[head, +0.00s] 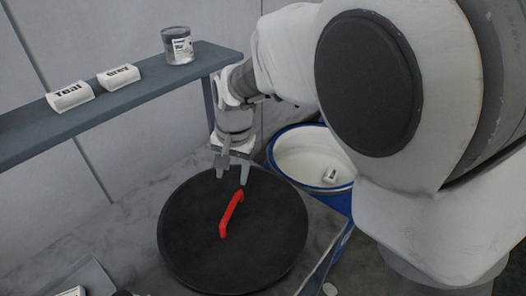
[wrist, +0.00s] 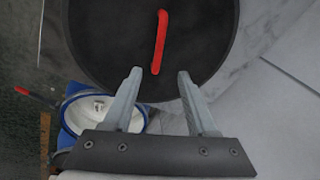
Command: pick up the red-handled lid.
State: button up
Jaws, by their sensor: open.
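The red-handled lid is a large round black disc (head: 190,240) on the grey bench, with a red bar handle (head: 232,214) across its middle. In the wrist view the lid (wrist: 100,45) fills the top, and its red handle (wrist: 159,42) runs nearly upright in the picture. My gripper (head: 232,173) is open and empty, pointing down over the far part of the lid, just beyond the handle's far end. In the wrist view my gripper (wrist: 158,75) has its two fingers apart, with the handle's near end between and a little ahead of the tips.
A blue-rimmed bucket (head: 283,150) with white inside and a small labelled item stands right of the bench. A shelf (head: 140,97) at the back left holds a tin (head: 177,45) and two white labelled blocks (head: 69,96). A grey tray (head: 88,278) is at front left.

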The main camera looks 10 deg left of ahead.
send_over(231, 205)
jog(key=s, duration=0.1)
jog(key=f, duration=1)
jog(key=shift+d+f, duration=0.1)
jog(key=shift+d, duration=0.3)
jog(key=shift+w+a+f, duration=0.1)
jog(key=shift+w+f, duration=0.05)
jog(key=shift+f, duration=0.85)
jog(key=shift+w+a+f, duration=0.15)
jog(key=shift+f, duration=0.85)
jog(key=shift+w+a+f, duration=0.1)
jog(key=shift+w+f, duration=0.05)
jog(key=shift+f, duration=0.85)
grip_shut()
jog(key=shift+r, duration=0.1)
